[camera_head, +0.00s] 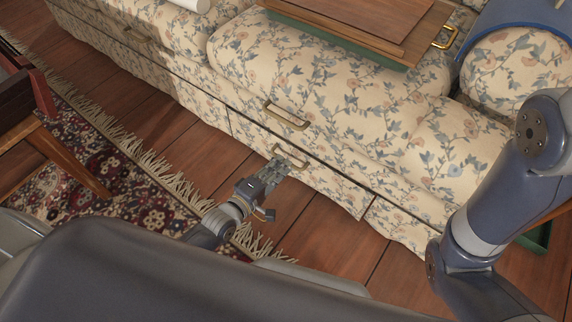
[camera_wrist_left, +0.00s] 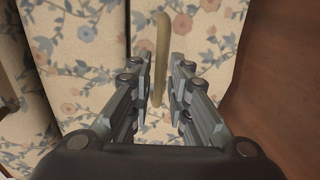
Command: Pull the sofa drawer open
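The floral sofa (camera_head: 330,95) runs diagonally across the head view. Its low front drawer (camera_head: 335,185) has a brass bar handle (camera_head: 293,151); the drawer face looks flush with the sofa front. My left gripper (camera_head: 288,163) is at this handle. In the left wrist view, the handle (camera_wrist_left: 162,45) runs lengthwise between the two open fingers (camera_wrist_left: 161,75), with a visible gap on either side. My right arm shows at the right of the head view, but its gripper is out of frame.
Another brass handle (camera_head: 287,115) sits just above on the sofa front. A wooden board (camera_head: 375,22) lies on the seat. A fringed rug (camera_head: 120,180) and a wooden chair (camera_head: 50,125) are at left. Bare wood floor (camera_head: 330,240) lies before the drawer.

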